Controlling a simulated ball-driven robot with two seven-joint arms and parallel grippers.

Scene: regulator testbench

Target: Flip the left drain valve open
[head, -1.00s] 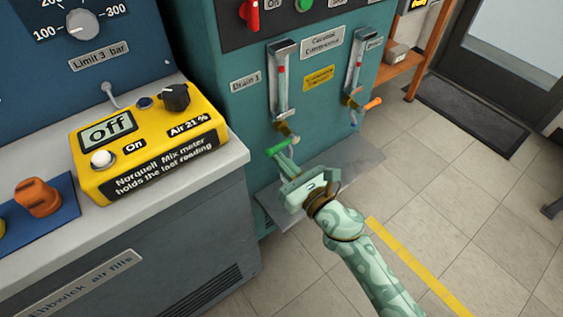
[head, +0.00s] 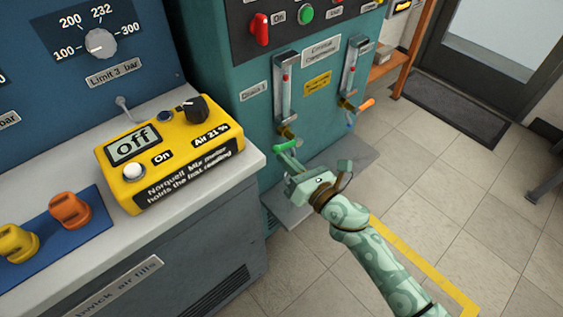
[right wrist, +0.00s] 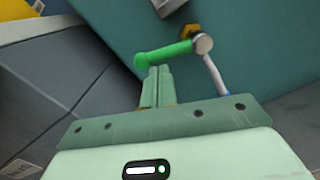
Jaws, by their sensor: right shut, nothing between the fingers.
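The left drain valve sits low on the teal cabinet, under the left sight tube. Its green handle (head: 286,147) sticks out sideways to the left below a brass fitting (head: 287,132). In the right wrist view the green handle (right wrist: 165,52) runs left from a pale round pivot (right wrist: 203,43), with a white and blue tube hanging below. My right gripper (head: 284,159) is shut and empty, its fingertips right at the green handle. In the right wrist view the closed fingers (right wrist: 158,70) end at the handle's lower edge; I cannot tell whether they touch. My left gripper is not in view.
The right drain valve has an orange handle (head: 366,104) beside it. A grey ledge (head: 355,160) juts out below the valves. A grey bench with a yellow mix meter (head: 187,163) stands left.

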